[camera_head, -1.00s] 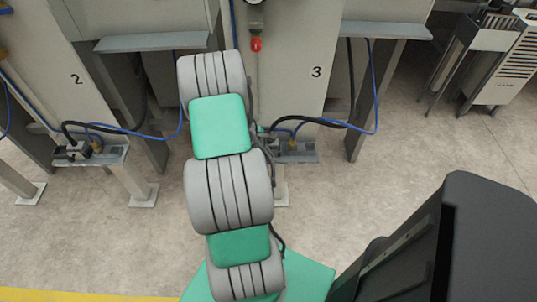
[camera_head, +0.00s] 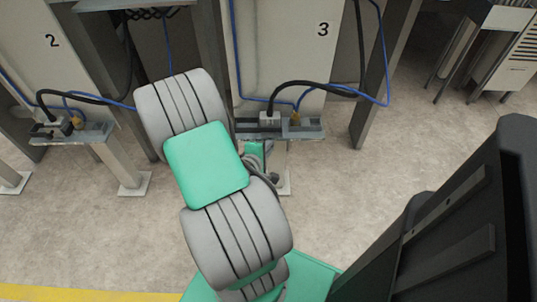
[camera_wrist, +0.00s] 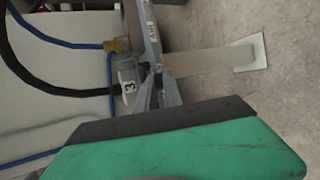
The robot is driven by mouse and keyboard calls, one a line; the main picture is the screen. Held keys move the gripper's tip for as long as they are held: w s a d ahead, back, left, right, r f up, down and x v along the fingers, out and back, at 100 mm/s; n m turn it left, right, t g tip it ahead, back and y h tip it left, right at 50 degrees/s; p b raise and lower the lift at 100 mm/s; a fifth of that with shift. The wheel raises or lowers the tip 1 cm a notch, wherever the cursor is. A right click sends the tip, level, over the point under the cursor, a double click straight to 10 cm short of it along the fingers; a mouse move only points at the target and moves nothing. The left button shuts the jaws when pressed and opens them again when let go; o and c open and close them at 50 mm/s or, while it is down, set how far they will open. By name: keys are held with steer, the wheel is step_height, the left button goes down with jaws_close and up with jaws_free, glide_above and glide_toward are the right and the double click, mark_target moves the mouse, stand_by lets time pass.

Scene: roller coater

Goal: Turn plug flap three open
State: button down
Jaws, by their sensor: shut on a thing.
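Plug three, a grey housing marked 3 (camera_wrist: 128,84), sits on the bracket in the wrist view, with a black cable running to it. It also shows in the head view (camera_head: 270,119), below the panel marked 3. My gripper (camera_wrist: 160,88) is at the housing's right side in the wrist view, its grey fingers close together and shut on a small part there, which appears to be the plug's flap. The fingers and the green hand hide most of the flap, so its angle cannot be told. In the head view my arm largely covers the gripper.
The bracket (camera_head: 312,133) also carries a brass-coloured connector (camera_head: 295,119) with blue lines. A similar plug station (camera_head: 75,133) stands left, by panel 2. Posts and legs flank the station. The floor (camera_head: 350,200) in front is clear.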

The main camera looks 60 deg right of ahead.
steer(key=f+h+b, duration=0.2)
steer(key=b, duration=0.4)
steer(key=shift+a+m+t, duration=0.1)
steer(key=shift+m+t, duration=0.2)
steer(key=shift+m, duration=0.1)
steer(key=shift+r+h, duration=0.2)
steer(key=shift+h, duration=0.1)
steer(key=c, duration=1.8)
jaws_free()
steer(key=shift+s, duration=0.1)
steer(key=shift+o, duration=0.2)
steer(key=p+v, duration=0.1)
steer(key=v, duration=0.6)
steer(key=shift+a+r, duration=0.15)
steer(key=shift+a, duration=0.25)
